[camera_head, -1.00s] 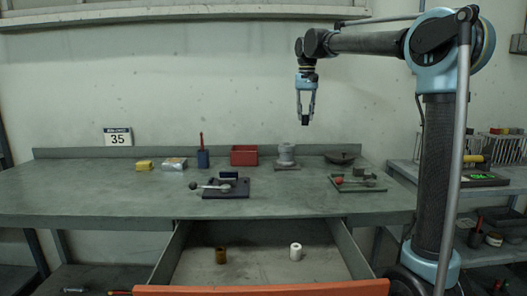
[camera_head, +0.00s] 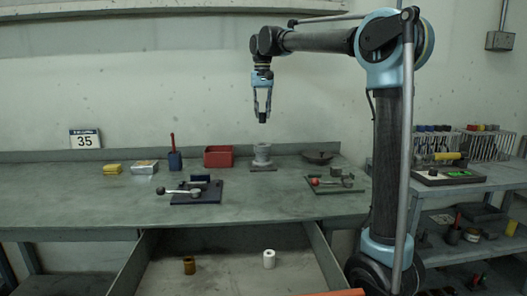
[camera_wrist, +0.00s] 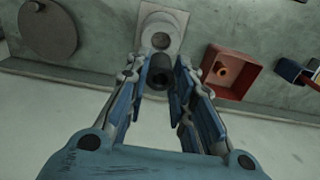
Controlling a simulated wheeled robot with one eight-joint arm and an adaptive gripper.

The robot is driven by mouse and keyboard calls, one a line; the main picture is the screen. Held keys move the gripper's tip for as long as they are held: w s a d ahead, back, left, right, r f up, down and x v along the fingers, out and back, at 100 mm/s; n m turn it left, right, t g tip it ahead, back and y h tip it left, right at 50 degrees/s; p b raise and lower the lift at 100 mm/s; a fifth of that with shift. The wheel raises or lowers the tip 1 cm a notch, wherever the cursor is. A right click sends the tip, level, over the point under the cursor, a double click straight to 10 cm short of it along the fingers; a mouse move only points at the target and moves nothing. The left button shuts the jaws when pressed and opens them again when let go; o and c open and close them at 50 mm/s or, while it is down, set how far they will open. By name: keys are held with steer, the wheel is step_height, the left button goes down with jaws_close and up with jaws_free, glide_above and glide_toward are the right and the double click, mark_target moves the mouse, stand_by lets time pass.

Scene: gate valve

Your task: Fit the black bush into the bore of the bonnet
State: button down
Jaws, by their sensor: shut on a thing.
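My gripper (camera_head: 262,119) hangs above the back of the bench, fingers pointing down. It is shut on the black bush (camera_wrist: 160,70), a short dark hollow cylinder whose open end shows in the wrist view; in the head view it is a small dark block between the fingertips. The bonnet (camera_head: 262,157) is a grey flanged piece on a flat plate, standing apart below the gripper. In the wrist view the bonnet (camera_wrist: 160,20) lies just beyond the bush, its round bore visible. The bush is not touching it in the head view.
A red bin (camera_head: 218,157), with a brown piece inside in the wrist view, stands left of the bonnet. A dark round lid (camera_head: 318,158) is to its right. Fixture boards (camera_head: 197,193) lie in front. The open drawer (camera_head: 225,280) holds a brown and a white bush.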

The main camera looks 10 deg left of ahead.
steer(key=shift+s+f, duration=0.1)
steer(key=shift+f, duration=4.85)
steer(key=shift+f, duration=0.6)
steer(key=c, duration=1.4)
jaws_free()
steer(key=shift+r, duration=0.1)
step_height(320, 180, up, 13)
steer(key=shift+r, duration=0.1)
